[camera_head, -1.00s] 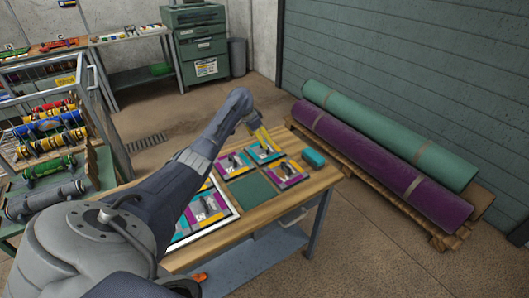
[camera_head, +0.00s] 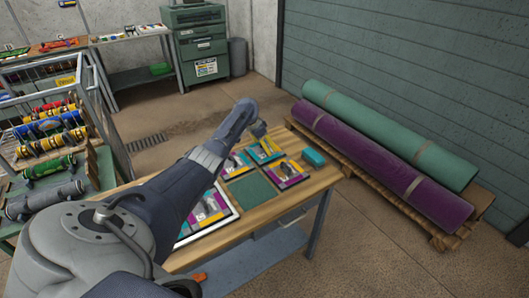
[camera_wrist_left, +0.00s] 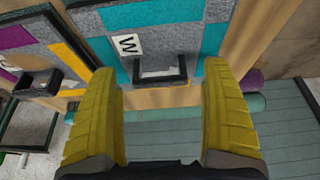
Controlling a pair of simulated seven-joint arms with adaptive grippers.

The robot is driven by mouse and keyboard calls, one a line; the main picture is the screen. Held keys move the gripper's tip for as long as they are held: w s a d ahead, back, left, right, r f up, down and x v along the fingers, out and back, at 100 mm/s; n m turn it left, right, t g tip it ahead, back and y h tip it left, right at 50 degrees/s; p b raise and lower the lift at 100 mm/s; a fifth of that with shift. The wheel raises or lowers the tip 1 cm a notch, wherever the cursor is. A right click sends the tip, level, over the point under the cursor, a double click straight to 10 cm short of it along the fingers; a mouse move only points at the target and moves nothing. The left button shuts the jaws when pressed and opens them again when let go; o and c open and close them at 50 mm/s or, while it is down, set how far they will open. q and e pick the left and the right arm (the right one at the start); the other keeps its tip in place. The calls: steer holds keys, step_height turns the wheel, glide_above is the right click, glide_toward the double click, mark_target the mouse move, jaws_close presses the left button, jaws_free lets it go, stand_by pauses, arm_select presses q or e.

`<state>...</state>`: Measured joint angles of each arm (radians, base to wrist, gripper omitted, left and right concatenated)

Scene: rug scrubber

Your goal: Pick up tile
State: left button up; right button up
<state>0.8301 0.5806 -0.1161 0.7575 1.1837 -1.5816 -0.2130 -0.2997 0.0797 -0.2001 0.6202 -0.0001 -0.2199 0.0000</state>
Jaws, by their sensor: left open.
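Several patterned tiles with dark handles lie on the wooden table (camera_head: 318,181). The tile (camera_wrist_left: 205,32) below my left gripper is grey, teal and yellow, with a white "W" label, and it also shows at the far end of the table in the head view (camera_head: 262,156). Its black handle (camera_wrist_left: 178,77) lies between the fingers in the wrist view. My left gripper (camera_wrist_left: 160,75) has its yellow fingers wide apart, one on each side of the handle. In the head view the gripper (camera_head: 264,141) is partly hidden by its own arm. My right gripper is not in view.
A teal block (camera_head: 313,158) sits at the table's right corner. A white-framed panel (camera_head: 236,213) lies nearer. Rolled rugs (camera_head: 385,150) rest on a pallet to the right.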

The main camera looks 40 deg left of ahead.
arm_select(q)
steer(key=c, duration=1.6)
steer(key=shift+o, duration=0.2)
steer(key=shift+r, duration=0.1)
